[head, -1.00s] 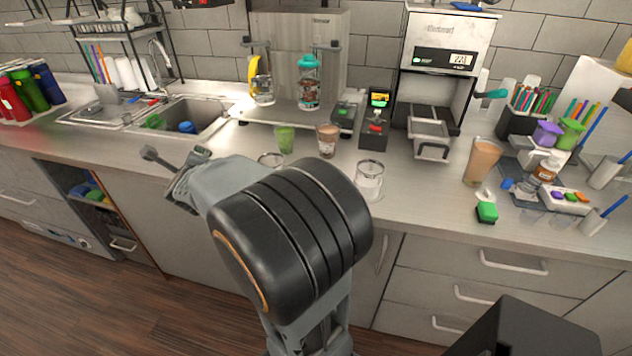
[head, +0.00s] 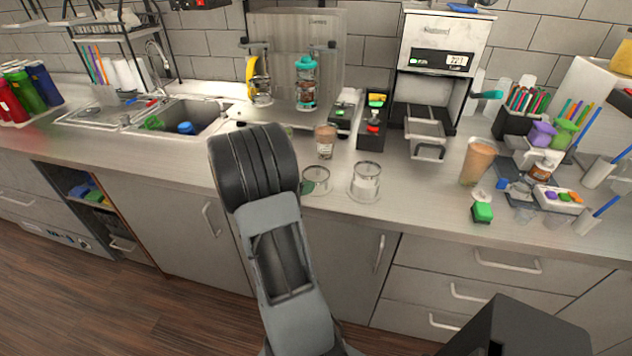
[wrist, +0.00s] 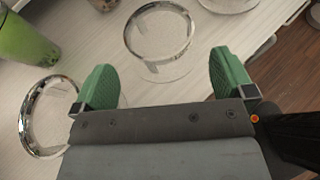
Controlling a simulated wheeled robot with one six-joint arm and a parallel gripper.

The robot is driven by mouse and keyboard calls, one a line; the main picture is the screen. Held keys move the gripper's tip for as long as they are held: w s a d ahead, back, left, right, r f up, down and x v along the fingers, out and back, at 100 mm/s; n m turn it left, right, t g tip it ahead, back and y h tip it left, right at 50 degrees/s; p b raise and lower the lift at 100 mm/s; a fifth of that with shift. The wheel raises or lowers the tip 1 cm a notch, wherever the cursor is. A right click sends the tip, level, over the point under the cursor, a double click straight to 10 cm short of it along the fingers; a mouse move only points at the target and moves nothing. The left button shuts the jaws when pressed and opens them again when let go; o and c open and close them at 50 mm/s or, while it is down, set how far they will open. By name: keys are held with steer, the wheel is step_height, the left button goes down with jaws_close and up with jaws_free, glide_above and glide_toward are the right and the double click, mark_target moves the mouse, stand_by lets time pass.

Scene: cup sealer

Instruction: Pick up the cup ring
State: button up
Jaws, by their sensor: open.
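Cup rings with shiny metal rims stand on clear round bases on the counter. In the wrist view one cup ring (wrist: 187,38) lies just beyond my fingertips, roughly centred between them. A second ring (wrist: 24,120) lies at the left, outside the left finger, and part of a third (wrist: 228,4) shows at the top edge. My gripper (wrist: 165,82) is open, its two green fingers apart with nothing between them. In the head view a ring (head: 316,168) stands right of my arm, with another ring (head: 365,166) beside it. My arm hides most of the gripper there.
A green drink (wrist: 22,40) stands near the left ring, and a brown cup (head: 326,141) stands behind the rings. A sealing machine (head: 436,60) and a tall brown drink (head: 478,163) are to the right. The counter's front edge is close by.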

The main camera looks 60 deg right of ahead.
mark_target(313, 176)
steer(key=shift+p+x, duration=1.05)
steer(key=shift+x, duration=2.35)
steer(key=shift+r, duration=0.1)
steer(key=shift+c, duration=0.3)
steer(key=c, duration=0.6)
